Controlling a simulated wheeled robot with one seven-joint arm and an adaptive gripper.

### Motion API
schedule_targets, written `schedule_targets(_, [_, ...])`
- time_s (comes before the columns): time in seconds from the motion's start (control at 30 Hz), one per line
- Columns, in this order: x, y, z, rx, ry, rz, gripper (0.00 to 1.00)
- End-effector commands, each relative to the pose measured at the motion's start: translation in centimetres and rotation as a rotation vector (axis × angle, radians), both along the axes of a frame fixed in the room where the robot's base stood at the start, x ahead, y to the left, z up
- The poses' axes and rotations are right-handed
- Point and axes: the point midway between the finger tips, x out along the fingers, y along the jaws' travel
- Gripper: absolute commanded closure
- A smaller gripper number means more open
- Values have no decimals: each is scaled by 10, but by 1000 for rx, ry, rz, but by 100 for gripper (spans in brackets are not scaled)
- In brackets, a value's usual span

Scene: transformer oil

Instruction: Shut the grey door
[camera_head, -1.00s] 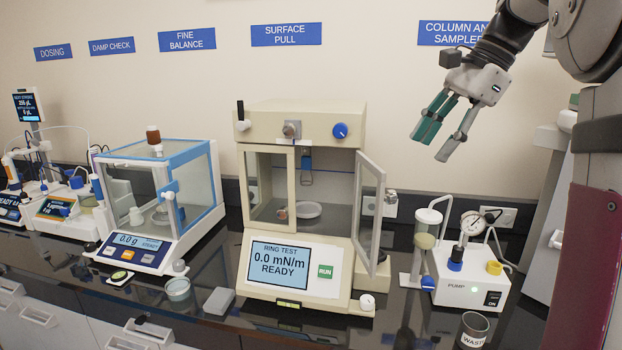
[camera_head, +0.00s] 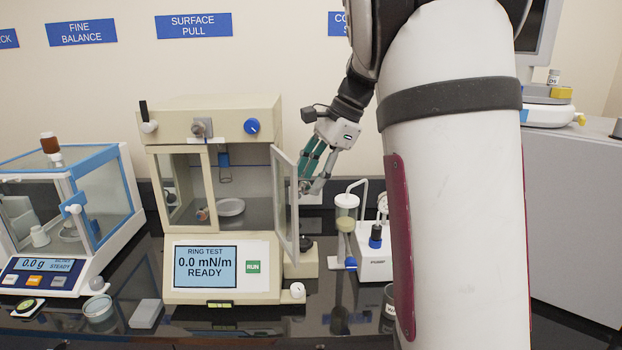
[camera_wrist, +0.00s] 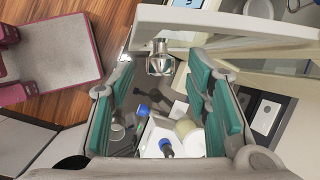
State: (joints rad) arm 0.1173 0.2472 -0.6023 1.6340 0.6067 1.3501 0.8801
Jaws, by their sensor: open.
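The grey door (camera_head: 286,203) is the framed glass door on the right of the cream ring-test instrument (camera_head: 222,123). It stands open, swung out towards the front. My gripper (camera_head: 308,179) is at the door's right side, its teal fingers partly hidden behind the door's upper part. In the wrist view my open, empty gripper (camera_wrist: 165,105) points down, with a pale panel that looks like the door (camera_wrist: 225,24) across the top of the view. A shiny metal piece (camera_wrist: 159,58) sits just below that panel. I cannot tell whether the fingers touch the door.
A white dish (camera_head: 231,207) stands inside the instrument's chamber. The pump unit (camera_head: 372,242) with its glass column (camera_head: 346,212) stands right of the door. A waste cup (camera_head: 389,300) is in front of it, partly hidden by my arm. The balance (camera_head: 70,215) is at left.

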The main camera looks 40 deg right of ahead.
Motion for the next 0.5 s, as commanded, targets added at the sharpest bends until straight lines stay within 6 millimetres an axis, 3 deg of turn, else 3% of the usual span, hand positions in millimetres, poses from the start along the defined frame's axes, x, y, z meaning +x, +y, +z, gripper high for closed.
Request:
schedule_targets(0.2, [4, 5, -13, -1, 0, 1, 56])
schedule_targets(0.47, [4, 5, -14, -1, -1, 0, 56])
schedule_targets(0.5, [4, 5, -14, -1, -1, 0, 60])
